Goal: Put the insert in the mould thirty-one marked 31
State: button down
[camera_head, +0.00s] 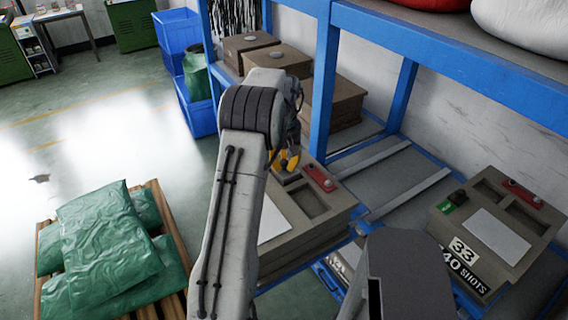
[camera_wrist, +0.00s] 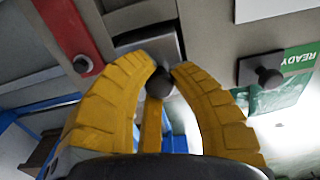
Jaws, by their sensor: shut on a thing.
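My gripper (camera_head: 287,160), with yellow fingers, reaches over the middle mould (camera_head: 322,222) on the shelf. In the wrist view, the gripper's fingertips (camera_wrist: 161,78) are shut around the dark knob of a grey block, which I take to be the insert (camera_wrist: 150,42). The block is at or just over the mould's top beside a dark recess; I cannot tell whether it is seated. In the head view the insert is mostly hidden by the gripper. The mould's number is not visible; my arm covers part of its front.
A red bar (camera_head: 318,177) lies on the middle mould's top. Another mould marked 33 (camera_head: 486,230) stands to the right. A green READY tag (camera_wrist: 295,62) with a dark knob (camera_wrist: 268,76) shows in the wrist view. Blue shelf posts (camera_head: 324,80) stand close behind my gripper.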

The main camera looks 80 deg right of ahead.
aim_at(284, 161)
jog(key=shift+f, duration=0.35)
jog(key=c, duration=1.1)
grip_release()
jog(key=shift+c, duration=0.2)
notch_tip(284, 161, up, 12)
jog(key=shift+r, duration=0.2)
